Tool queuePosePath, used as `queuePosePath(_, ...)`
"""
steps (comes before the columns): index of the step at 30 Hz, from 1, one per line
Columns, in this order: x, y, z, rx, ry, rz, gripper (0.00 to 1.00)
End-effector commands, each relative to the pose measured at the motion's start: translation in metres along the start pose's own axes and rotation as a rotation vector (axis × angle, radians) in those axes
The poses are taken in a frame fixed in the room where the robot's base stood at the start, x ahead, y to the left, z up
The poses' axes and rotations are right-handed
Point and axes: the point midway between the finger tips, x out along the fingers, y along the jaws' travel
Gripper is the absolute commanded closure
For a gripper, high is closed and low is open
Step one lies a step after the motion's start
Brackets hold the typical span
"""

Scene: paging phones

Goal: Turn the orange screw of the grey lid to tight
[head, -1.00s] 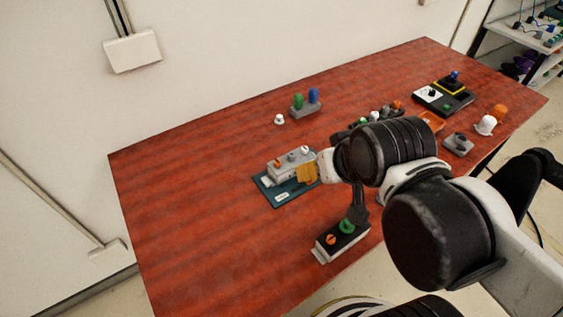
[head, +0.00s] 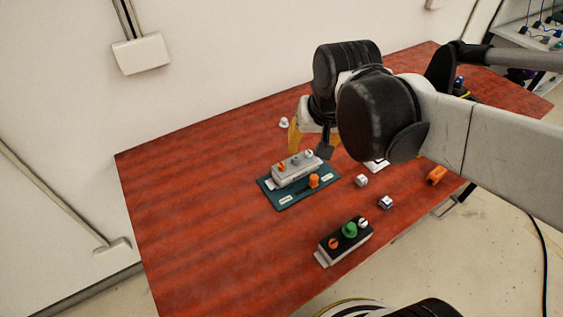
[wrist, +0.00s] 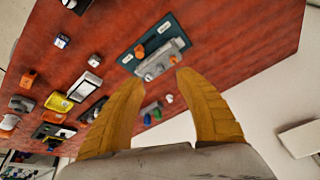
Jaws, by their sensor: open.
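The grey lid (head: 298,172) sits on a teal board (head: 288,202) in the middle of the table in the head view. The orange screw (head: 282,166) is at its left end, with a grey knob and a white knob beside it. In the wrist view the grey lid (wrist: 155,68) lies just beyond my fingertips, and the orange screw (wrist: 174,59) is at its right end. My gripper (wrist: 160,76) has its yellow fingers spread, with nothing held. In the head view its fingers (head: 294,135) are behind and above the lid, partly hidden by my arm.
An orange knob (head: 313,181) stands on the teal board in front of the lid. A black box (head: 345,243) with orange, green and white knobs is at the front edge. Small white blocks (head: 361,180) and an orange piece (head: 437,175) lie to the right. The left of the table is clear.

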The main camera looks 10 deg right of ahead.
Motion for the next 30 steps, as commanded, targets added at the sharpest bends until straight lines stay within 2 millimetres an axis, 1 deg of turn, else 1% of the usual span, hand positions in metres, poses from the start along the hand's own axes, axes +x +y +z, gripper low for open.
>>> queuePosePath(1, 0.007, -0.006, -0.015, 0.026, -0.038, 0.006, 0.59)
queuePosePath(5, 0.034, -0.02, -0.04, 0.108, -0.147, 0.035, 0.59)
queuePosePath(6, 0.043, -0.024, -0.047, 0.133, -0.178, 0.046, 0.59)
queuePosePath(9, 0.068, -0.033, -0.06, 0.187, -0.247, 0.075, 0.59)
queuePosePath(12, 0.09, -0.039, -0.067, 0.229, -0.3, 0.101, 0.59)
queuePosePath(15, 0.105, -0.043, -0.07, 0.256, -0.334, 0.12, 0.59)
queuePosePath(18, 0.113, -0.044, -0.07, 0.27, -0.349, 0.129, 0.59)
queuePosePath(23, 0.13, -0.043, -0.064, 0.273, -0.354, 0.131, 0.59)
queuePosePath(30, 0.176, -0.039, -0.047, 0.272, -0.352, 0.131, 0.59)
